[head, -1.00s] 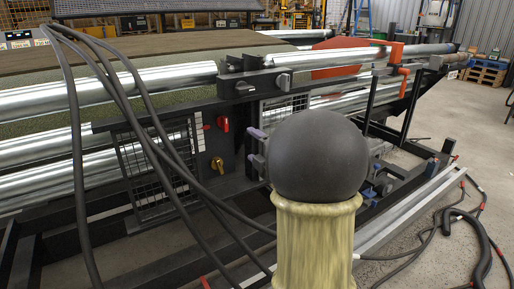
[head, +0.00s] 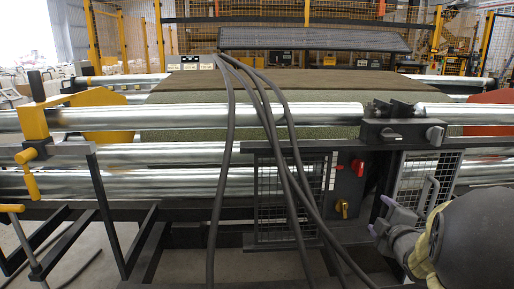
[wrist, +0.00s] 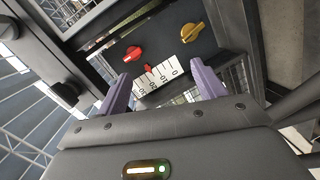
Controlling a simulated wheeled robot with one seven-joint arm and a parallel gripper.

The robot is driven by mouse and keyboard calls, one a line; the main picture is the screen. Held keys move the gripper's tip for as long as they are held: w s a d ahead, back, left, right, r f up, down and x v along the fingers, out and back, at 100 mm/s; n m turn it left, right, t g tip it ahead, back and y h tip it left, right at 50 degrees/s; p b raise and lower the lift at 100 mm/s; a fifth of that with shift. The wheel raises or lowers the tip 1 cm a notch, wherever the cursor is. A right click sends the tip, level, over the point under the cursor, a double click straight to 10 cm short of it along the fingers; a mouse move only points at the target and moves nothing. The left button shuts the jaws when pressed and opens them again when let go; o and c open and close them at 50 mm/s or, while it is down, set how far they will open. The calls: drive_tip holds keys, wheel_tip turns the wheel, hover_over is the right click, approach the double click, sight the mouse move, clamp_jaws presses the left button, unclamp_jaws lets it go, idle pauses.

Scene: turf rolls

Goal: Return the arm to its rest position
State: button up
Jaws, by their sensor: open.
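My gripper shows at the lower right of the head view (head: 400,212), in front of the machine's dark frame. Its purple fingers stand apart in the wrist view (wrist: 162,90), and nothing is held between them. Beyond the fingers is a dark panel with a white numbered scale (wrist: 160,78), a yellow knob (wrist: 192,32) and a red knob (wrist: 132,53). The fingers appear short of the panel; the exact gap is hard to tell. My rounded dark arm joint fills the lower right corner of the head view.
The machine has long silver rollers (head: 150,155) and green turf (head: 250,118). Dark cables (head: 226,150) hang across its front, left of my arm. A wire mesh guard (head: 285,200) is beside the panel. A yellow clamp (head: 32,120) stands at the far left.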

drive_tip(key=s+a+f+m+g+y, duration=0.1)
drive_tip(key=s+a+f+m+g, duration=1.25)
drive_tip(key=s+a+f, duration=0.45)
drive_tip(key=w+p+v, duration=0.3)
drive_tip(key=p+v, duration=1.6)
drive_tip(key=w+d+r+p+v, duration=0.1)
drive_tip(key=w+p+v, duration=0.2)
drive_tip(key=p+v, duration=1.6)
drive_tip(key=shift+r, duration=0.35)
